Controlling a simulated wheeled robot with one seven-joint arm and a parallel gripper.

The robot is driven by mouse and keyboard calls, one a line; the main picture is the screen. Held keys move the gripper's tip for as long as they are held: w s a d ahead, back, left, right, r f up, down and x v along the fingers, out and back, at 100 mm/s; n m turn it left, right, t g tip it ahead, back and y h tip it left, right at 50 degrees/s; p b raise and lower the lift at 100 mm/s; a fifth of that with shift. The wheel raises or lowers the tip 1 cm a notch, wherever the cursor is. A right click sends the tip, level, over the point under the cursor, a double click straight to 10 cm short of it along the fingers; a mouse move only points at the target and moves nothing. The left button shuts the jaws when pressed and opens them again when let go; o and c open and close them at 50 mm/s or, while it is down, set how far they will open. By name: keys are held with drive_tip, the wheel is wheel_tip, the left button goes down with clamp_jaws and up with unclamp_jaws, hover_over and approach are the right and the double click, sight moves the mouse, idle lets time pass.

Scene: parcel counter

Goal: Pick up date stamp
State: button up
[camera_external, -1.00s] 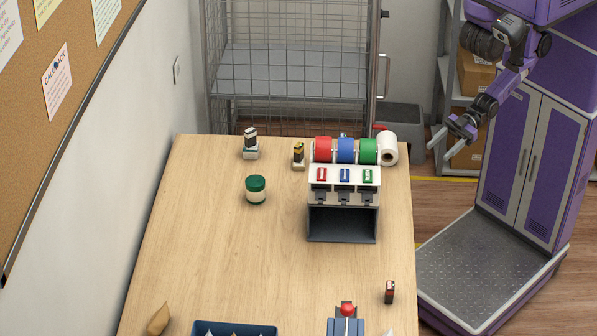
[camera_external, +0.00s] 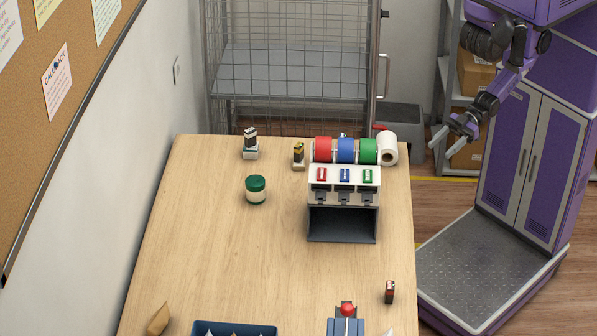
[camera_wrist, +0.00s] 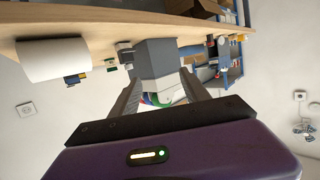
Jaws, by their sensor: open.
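Three small stamp-like objects stand on the counter in the external view. One, black and white on a pale base (camera_external: 250,144), is at the far left. One, black and yellow (camera_external: 298,156), is left of the tape dispenser. One, black and red (camera_external: 389,292), is near the right edge. I cannot tell which is the date stamp. My gripper (camera_external: 440,148) is open and empty, off the counter's right side and away from all three. Its fingers also show in the wrist view (camera_wrist: 160,88), with the dispenser seen beyond them.
The grey tape dispenser (camera_external: 343,222) with red, blue and green rolls stands at back right, beside a white paper roll (camera_external: 388,150). A green-lidded jar (camera_external: 256,190) stands left. A blue tray (camera_external: 236,328) is at the front. The counter's middle (camera_external: 220,255) is clear.

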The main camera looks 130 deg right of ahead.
drive_tip(key=shift+o, duration=0.3)
drive_tip(key=shift+o, duration=1)
